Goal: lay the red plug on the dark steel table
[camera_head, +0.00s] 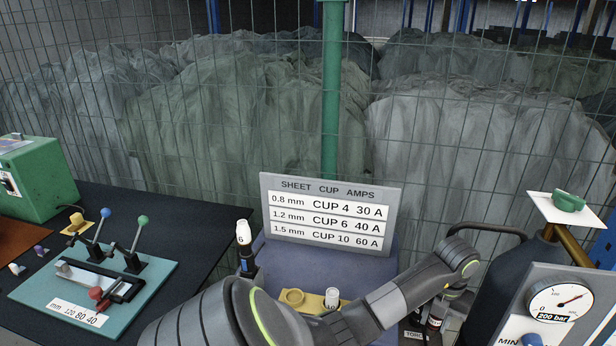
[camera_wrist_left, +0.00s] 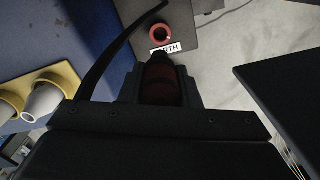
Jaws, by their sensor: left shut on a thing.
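The red plug (camera_wrist_left: 163,85) shows dark red between the jaws in the left wrist view. My left gripper (camera_head: 436,312) is shut on it, low at the right of the head view, where it is mostly hidden by my own arm. A red-ringed socket (camera_wrist_left: 160,34) with a partly covered label lies just beyond the plug's dark nose. I cannot tell whether the two touch. The dark steel table (camera_head: 185,215) is at the left of the head view, well away from the gripper. My right gripper is not in view.
A teal panel with levers (camera_head: 140,270) and a green box (camera_head: 38,175) stand on the table. A sign (camera_head: 328,222), a white-tipped torch (camera_head: 244,240) and yellow cup holder (camera_head: 292,298) are mid-view. A gauge (camera_head: 560,300) stands right. A black cable (camera_wrist_left: 108,58) arcs beside the gripper.

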